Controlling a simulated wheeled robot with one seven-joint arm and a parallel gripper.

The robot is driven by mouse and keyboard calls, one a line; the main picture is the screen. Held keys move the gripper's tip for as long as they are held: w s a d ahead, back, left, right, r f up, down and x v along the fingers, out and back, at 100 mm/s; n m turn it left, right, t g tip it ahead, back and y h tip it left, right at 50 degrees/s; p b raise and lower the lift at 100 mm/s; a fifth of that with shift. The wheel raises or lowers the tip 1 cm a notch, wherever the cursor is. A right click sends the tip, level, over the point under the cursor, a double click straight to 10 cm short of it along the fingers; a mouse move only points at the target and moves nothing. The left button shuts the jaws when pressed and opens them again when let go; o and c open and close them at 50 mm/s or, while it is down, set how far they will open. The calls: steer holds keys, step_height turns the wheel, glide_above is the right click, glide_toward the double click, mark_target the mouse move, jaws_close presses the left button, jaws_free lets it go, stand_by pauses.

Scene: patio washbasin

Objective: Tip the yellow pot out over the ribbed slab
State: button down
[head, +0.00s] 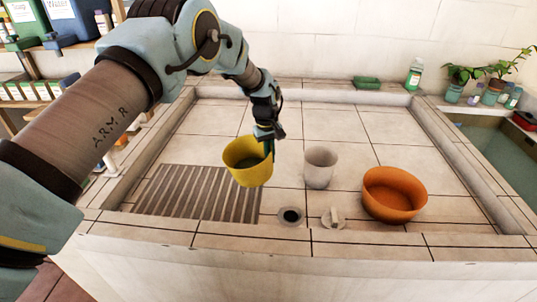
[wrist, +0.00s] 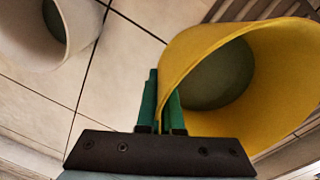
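The yellow pot (head: 254,177) hangs from my gripper (head: 268,136) near the right end of the ribbed slab (head: 195,197) in the head view. It looks held above the basin floor, close to upright, with its mouth up. A dark grey-green surface shows inside; I cannot tell whether it is liquid or the bottom. In the wrist view my gripper's green fingers (wrist: 160,102) are closed on the rim of the yellow pot (wrist: 275,105), one on each side of the wall. Part of the slab (wrist: 265,10) shows behind the pot.
A whitish pot (head: 320,168) stands right of the yellow pot, and an orange bowl (head: 393,196) farther right. A drain hole (head: 291,216) and a small plug-like piece (head: 333,218) are near the front edge. The tiled floor behind is clear up to a raised rim (head: 320,97).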

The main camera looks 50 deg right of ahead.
steer(key=shift+r+g+h, duration=0.15)
steer(key=shift+g+h, duration=0.25)
steer(key=shift+h, duration=0.2)
steer(key=shift+w+r+g+h, duration=0.1)
steer(key=shift+r+g+h, duration=0.3)
steer(key=shift+r+h, duration=0.45)
steer(key=shift+w+a+r+g+h+b, duration=0.1)
steer(key=shift+a+r+g+h+b, duration=0.15)
steer(key=shift+r+g+h+b, duration=0.6)
steer(key=shift+a+r+h+b, duration=0.15)
steer(key=shift+h+b, duration=0.25)
steer(key=shift+b, duration=0.05)
steer(key=shift+w+a+r+g+h+b, duration=0.5)
steer(key=shift+w+a+g+h+b, duration=0.85)
steer(key=shift+b, duration=2.6)
steer(key=shift+w+a+r+g+h+b, duration=0.65)
steer(key=shift+a+h+b, duration=1.35)
steer(key=shift+b, duration=1.9)
steer(key=shift+w+a+r+g+h+b, duration=0.4)
steer(key=shift+w+a+g+h+b, duration=0.95)
steer(key=shift+b, duration=2.6)
steer(key=shift+s+a+t+h, duration=0.25)
steer(key=shift+s+t+h, duration=0.05)
steer(key=shift+s+h, duration=0.1)
